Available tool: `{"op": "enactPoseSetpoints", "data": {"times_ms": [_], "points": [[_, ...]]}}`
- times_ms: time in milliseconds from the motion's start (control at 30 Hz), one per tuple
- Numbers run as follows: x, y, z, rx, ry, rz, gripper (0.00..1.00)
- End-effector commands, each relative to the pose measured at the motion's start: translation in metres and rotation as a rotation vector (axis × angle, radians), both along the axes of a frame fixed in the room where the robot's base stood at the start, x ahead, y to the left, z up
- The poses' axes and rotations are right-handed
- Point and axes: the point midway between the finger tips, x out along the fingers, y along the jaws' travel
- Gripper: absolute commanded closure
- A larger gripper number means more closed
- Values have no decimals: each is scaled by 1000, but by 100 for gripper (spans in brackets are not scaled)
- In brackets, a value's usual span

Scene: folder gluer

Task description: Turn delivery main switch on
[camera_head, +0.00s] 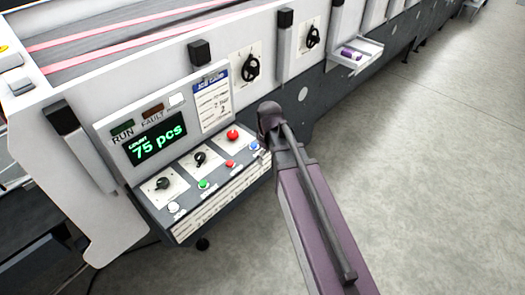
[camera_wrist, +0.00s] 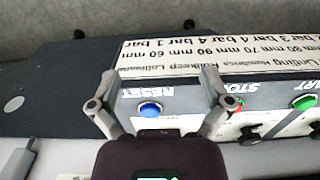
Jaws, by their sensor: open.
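The delivery control panel (camera_head: 140,200) stands at the left of the head view with a lit "75 pcs" display. Two black rotary switches, a left one (camera_head: 162,184) and a middle one (camera_head: 199,159), sit on pale plates beside a red knob (camera_head: 233,134). I cannot read which is the main switch. In the wrist view a black switch (camera_wrist: 250,134) shows at the right, beyond the fingers. My gripper (camera_wrist: 160,80) is open and empty, its fingers either side of the blue RESET button (camera_wrist: 150,110). In the head view my arm hides most of the gripper.
Green (camera_head: 203,183), red (camera_head: 229,163) and white (camera_head: 173,207) buttons line the panel's front. The floor (camera_head: 430,150) to the right is clear.

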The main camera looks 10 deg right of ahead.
Motion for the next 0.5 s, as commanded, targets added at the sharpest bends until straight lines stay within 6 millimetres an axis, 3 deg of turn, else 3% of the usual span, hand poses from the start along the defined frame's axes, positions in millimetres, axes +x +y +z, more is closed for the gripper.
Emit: {"op": "enactPoseSetpoints", "data": {"times_ms": [500], "points": [[-51, -28, -49, 0, 0, -381, 1]]}}
